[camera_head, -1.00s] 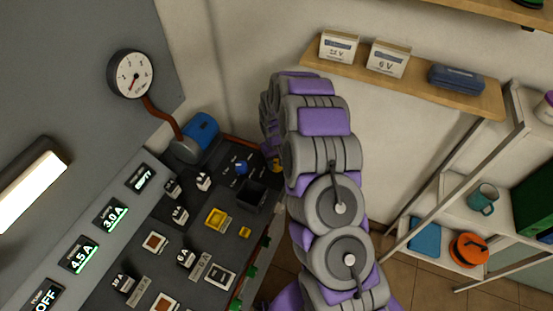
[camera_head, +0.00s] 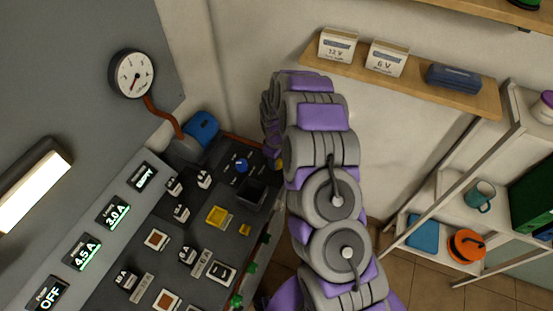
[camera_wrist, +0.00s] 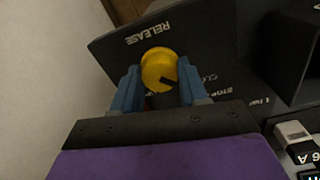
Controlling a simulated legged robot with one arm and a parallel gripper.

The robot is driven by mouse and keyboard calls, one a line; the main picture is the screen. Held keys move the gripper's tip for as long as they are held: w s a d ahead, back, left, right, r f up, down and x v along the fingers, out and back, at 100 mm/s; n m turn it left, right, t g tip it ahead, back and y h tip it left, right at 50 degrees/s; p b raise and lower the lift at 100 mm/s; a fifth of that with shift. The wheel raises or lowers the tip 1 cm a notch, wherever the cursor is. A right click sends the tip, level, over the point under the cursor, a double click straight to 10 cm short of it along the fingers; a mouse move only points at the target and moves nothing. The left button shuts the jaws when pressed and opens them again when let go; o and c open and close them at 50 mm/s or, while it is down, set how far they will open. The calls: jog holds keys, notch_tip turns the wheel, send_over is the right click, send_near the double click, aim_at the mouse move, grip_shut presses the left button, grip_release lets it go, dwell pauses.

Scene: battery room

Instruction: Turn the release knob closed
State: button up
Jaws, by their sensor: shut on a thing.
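The release knob (camera_wrist: 160,68) is round and yellow with a dark pointer mark, set on a dark panel under the word RELEASE in the wrist view. The pointer is toward the lower right, near partly hidden lettering. My gripper (camera_wrist: 158,84) has its two blue fingers on either side of the knob, shut on it. In the head view only a small yellow bit of the knob (camera_head: 279,162) shows beside my arm. My arm hides the rest of it and the fingers.
A blue knob (camera_head: 242,165), a dark open box (camera_head: 251,192) and a yellow square button (camera_head: 217,216) are on the panel nearby. A gauge (camera_head: 132,74) is on the wall. Shelves with a mug (camera_head: 479,196) stand at the right.

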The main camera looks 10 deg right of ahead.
jog(key=shift+w, duration=0.15)
jog(key=o, duration=1.1)
jog(key=shift+c, duration=0.2)
jog(key=shift+r, duration=0.1)
notch_tip(320, 180, up, 17)
jog(key=p, duration=0.1)
jog(key=shift+s+a, duration=0.2)
jog(key=shift+a, duration=0.05)
